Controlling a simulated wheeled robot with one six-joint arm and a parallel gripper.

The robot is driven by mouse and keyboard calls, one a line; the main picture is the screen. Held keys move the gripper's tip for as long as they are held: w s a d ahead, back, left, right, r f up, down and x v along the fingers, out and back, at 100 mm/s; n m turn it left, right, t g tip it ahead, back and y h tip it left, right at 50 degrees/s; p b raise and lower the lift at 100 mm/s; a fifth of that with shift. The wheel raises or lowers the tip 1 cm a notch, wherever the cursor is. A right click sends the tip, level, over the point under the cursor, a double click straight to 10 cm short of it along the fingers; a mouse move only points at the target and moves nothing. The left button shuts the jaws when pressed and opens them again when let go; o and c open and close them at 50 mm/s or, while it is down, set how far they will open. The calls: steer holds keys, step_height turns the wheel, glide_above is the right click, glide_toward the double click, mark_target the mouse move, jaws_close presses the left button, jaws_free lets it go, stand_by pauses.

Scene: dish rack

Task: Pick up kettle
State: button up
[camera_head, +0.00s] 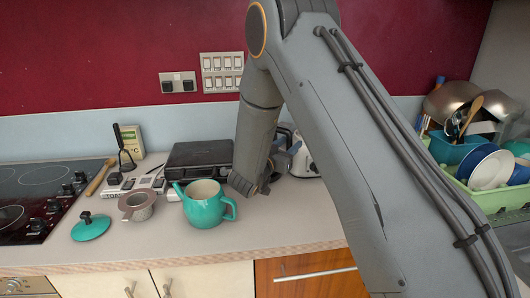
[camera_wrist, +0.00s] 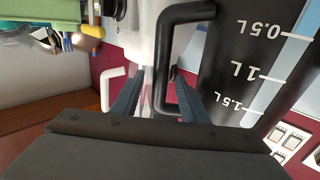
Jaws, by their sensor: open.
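The kettle (camera_head: 303,161) is white with dark parts. It stands on the counter behind my arm, which hides much of it in the head view. In the wrist view its dark level strip (camera_wrist: 237,75) with litre marks fills the right side, and its black loop handle (camera_wrist: 185,14) is close up. My gripper (camera_head: 268,178) is beside the kettle's left side. In the wrist view my gripper (camera_wrist: 162,75) is open, with part of the handle between its fingers. I cannot tell whether either finger touches it.
A teal teapot (camera_head: 204,209), a strainer (camera_head: 137,208) and a teal lid (camera_head: 91,226) stand left of my gripper. A black appliance (camera_head: 199,157) is behind the teapot. A loaded green dish rack (camera_head: 501,199) is at the right. The counter's front strip (camera_head: 210,247) is clear.

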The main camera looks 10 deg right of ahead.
steer(key=shift+w+d, duration=0.2)
steer(key=shift+w, duration=0.05)
steer(key=shift+c, duration=0.4)
jaws_close()
stand_by(0.9)
steer(key=shift+r, duration=0.15)
